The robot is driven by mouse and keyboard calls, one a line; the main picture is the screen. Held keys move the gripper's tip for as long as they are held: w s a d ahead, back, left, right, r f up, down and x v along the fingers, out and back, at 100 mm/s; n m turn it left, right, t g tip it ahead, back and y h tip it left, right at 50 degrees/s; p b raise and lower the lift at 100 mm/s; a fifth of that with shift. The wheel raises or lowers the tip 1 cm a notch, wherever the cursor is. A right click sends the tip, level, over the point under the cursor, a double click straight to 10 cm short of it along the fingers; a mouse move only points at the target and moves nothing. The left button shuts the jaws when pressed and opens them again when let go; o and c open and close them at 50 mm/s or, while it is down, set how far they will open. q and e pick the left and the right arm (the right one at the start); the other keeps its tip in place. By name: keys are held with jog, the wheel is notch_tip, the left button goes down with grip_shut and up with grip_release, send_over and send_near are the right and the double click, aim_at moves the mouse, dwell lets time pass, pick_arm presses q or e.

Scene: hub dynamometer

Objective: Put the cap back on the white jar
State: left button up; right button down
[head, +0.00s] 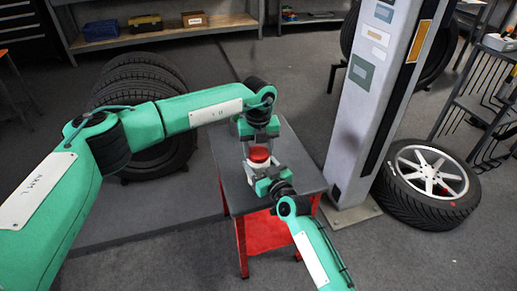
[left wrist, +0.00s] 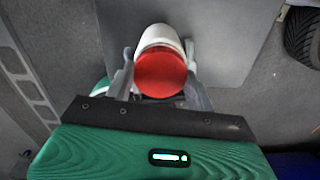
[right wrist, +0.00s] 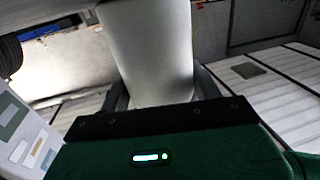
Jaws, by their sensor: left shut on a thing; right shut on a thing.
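The red cap (head: 258,154) is at the top end of the white jar (head: 260,165), above the small table. In the left wrist view the cap (left wrist: 160,75) lies between the fingers of my left gripper (head: 257,147), which is shut on it. The white jar (left wrist: 157,38) shows directly behind the cap, in line with it. I cannot tell whether the cap is threaded on or only resting there. My right gripper (head: 264,173) is shut on the jar's body, which fills the middle of the right wrist view (right wrist: 150,50).
The grey-topped red table (head: 222,148) is below both grippers, its visible top clear. A grey post (head: 375,95) stands close on the right, with a wheel (head: 430,185) beside it. Stacked tyres (head: 140,75) stand at left behind my left arm.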

pick_arm(q)
jog(key=m, duration=1.8)
jog(key=shift+m, duration=0.4)
jog(key=m, duration=0.9)
jog(key=o, duration=1.1)
